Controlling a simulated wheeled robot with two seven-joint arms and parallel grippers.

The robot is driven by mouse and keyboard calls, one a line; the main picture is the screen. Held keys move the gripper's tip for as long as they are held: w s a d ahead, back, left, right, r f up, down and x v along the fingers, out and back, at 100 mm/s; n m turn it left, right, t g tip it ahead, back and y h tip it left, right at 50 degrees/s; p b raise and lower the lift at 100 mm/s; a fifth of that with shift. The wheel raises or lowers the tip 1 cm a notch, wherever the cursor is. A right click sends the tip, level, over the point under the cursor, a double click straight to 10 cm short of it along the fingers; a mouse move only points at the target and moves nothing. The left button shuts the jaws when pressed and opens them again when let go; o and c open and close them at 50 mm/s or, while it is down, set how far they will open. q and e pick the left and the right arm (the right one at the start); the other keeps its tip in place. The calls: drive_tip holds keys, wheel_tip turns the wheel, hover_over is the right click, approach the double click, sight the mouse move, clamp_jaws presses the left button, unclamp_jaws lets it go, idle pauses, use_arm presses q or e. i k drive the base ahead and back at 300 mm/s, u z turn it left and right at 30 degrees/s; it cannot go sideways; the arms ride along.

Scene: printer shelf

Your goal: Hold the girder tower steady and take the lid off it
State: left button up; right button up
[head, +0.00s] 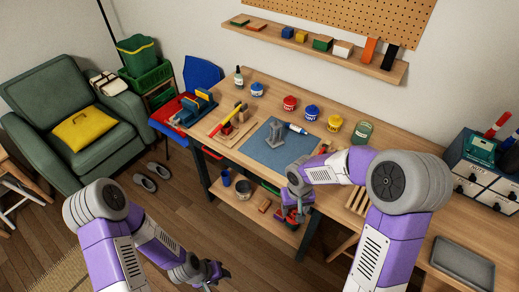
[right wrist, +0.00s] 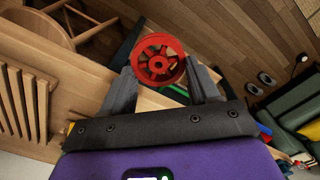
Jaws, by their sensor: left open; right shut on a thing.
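A grey tower-like piece (head: 275,135) with a wider foot stands upright on the blue mat (head: 258,147) on the workbench. I take it for the girder tower; no separate lid shows on it at this size. My right gripper (head: 293,214) is shut on a red spoked disc, in front of the bench's front edge and apart from the tower. The disc (right wrist: 158,60) shows between both fingers in the right wrist view; I cannot tell whether it is the lid. My left gripper (head: 218,274) is open and empty, low over the floor, well away from the tower.
On the workbench (head: 405,172) a small white-and-blue tube (head: 298,128) lies beside the tower. Several paint pots stand behind the mat. A board with a yellow-handled tool (head: 230,125) lies left of it. A lower shelf (head: 268,225) holds a cup and a pot.

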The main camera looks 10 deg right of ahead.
sight(275, 141)
drive_tip(key=u, duration=0.25)
drive_tip(key=i, duration=0.35)
drive_tip(key=z, duration=1)
drive_tip(key=i, duration=0.55)
drive_tip(key=z, duration=0.1)
